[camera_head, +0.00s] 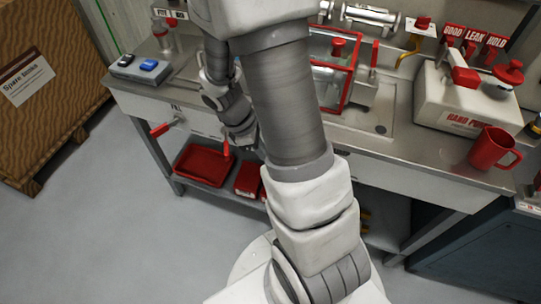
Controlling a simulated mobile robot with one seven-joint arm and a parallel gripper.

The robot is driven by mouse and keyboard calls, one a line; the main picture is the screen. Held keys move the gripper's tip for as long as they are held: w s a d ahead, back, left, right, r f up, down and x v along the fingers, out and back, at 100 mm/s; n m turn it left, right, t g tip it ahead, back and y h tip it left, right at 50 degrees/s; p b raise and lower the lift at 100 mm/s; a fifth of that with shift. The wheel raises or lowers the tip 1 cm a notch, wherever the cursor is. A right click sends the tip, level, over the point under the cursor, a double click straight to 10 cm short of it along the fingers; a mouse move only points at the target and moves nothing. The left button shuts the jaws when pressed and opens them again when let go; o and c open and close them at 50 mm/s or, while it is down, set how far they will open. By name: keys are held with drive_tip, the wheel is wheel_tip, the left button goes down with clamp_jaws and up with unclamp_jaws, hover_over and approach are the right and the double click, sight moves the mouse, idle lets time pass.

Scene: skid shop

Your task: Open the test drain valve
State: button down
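Two red levers show at the front edge of the steel bench (390,150). One red lever (160,130) sticks out to the left, beside a small label too small to read for certain. The other red lever (226,149) points up and down, just left of my gripper. I cannot tell from here which one is the test drain valve. My gripper (246,143) is low at the bench's front edge, beside the upright lever. My own arm covers part of it, and its fingers are too small and hidden to show if they are open or touching the lever.
A red tray (204,166) and a red box (249,180) sit on the shelf below. On the bench are a red-framed clear box (331,75), a hand pump (465,105), a red mug (491,148) and a button box (139,68). A wooden crate (45,80) stands left. Floor in front is clear.

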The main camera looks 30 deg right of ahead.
drive_tip(key=shift+p+v, duration=1.5)
drive_tip(key=shift+v, duration=0.75)
drive_tip(key=shift+s+a, duration=0.1)
drive_tip(key=shift+s, duration=0.05)
drive_tip(key=s+a+r+m+t+y, duration=0.1)
drive_tip(key=s+a+r+m+t, duration=0.1)
drive_tip(key=r, duration=0.7)
drive_tip(key=s+a+r+m+t+y+p, duration=0.1)
drive_tip(key=s+a+r+m+t, duration=0.2)
drive_tip(key=r, duration=0.6)
drive_tip(key=s+a+r+m+t+y+p, duration=0.1)
drive_tip(key=s+a+r+m+t, duration=0.1)
drive_tip(key=r, duration=0.7)
drive_tip(key=a+m+t, duration=0.1)
drive_tip(key=a+m, duration=0.1)
drive_tip(key=m, duration=0.1)
drive_tip(key=shift+s+r+m+y, duration=0.2)
drive_tip(key=shift+s+m+y, duration=0.1)
drive_tip(key=shift+s, duration=0.1)
